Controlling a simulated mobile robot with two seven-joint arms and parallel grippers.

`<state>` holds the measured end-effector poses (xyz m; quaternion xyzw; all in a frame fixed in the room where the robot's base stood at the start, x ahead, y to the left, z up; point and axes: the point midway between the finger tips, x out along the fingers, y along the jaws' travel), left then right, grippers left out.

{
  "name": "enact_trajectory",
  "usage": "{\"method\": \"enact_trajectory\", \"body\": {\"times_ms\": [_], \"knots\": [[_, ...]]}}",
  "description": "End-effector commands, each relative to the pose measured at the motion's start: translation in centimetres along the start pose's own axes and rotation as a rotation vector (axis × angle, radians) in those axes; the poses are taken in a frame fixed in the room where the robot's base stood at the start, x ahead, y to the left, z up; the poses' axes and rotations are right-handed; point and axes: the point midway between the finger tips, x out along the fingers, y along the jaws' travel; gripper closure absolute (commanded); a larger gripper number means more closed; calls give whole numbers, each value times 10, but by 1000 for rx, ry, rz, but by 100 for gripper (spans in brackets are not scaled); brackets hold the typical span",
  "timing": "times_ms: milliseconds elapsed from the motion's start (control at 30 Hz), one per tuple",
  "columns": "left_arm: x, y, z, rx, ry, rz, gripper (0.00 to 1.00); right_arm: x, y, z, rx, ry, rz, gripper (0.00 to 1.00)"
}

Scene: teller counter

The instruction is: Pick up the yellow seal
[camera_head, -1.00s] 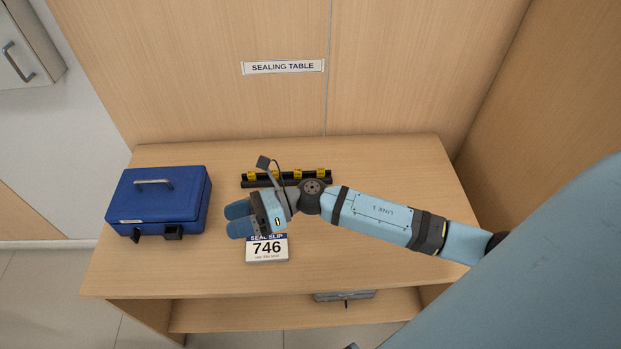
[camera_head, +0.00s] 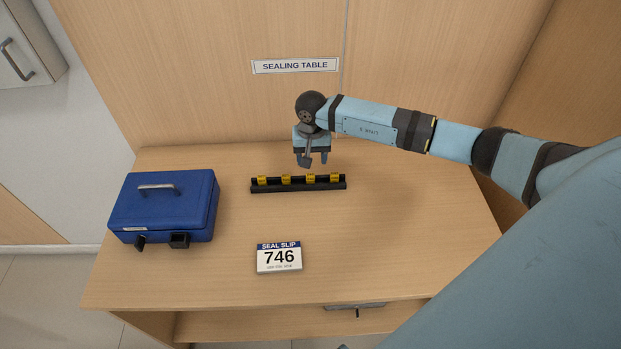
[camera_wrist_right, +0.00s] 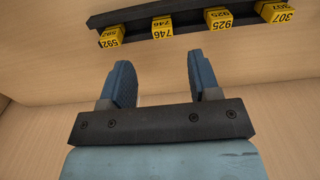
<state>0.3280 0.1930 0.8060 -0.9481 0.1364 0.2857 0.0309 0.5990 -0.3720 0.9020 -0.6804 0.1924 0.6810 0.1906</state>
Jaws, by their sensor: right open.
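Several yellow seals stand in a row in a black rack (camera_head: 298,187) at the back middle of the table. In the right wrist view they read 592 (camera_wrist_right: 111,37), 746 (camera_wrist_right: 162,27), 925 (camera_wrist_right: 216,20) and 307 (camera_wrist_right: 275,11). My right gripper (camera_head: 312,162) points down above the table, just behind and above the rack. It is open and empty. In the right wrist view, the 746 seal lies beyond the gap between the fingertips (camera_wrist_right: 160,72), apart from them. My left gripper is not in view.
A seal slip (camera_head: 279,257) reading 746 sits at the front middle of the table. A blue cash box (camera_head: 163,205) stands at the left, its latches facing front. The table's right side (camera_head: 420,230) is clear. A wooden panel rises behind the table.

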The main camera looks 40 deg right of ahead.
Motion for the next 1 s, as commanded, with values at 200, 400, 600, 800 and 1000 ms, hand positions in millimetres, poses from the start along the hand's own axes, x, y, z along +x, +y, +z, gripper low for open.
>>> {"method": "enact_trajectory", "body": {"times_ms": [200, 400, 600, 800, 1000], "knots": [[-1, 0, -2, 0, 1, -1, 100, 18, -1, 1, 2, -2, -1, 44], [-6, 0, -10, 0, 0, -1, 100, 43, -3, 4, 3, -5, -2, 44], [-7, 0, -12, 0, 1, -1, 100, 66, -4, 3, 2, -2, -3, 44], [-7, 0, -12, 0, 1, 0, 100, 69, -3, 3, 1, 0, -3, 44], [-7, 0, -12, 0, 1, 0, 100, 69, -3, 3, 1, 0, -3, 76]]}}
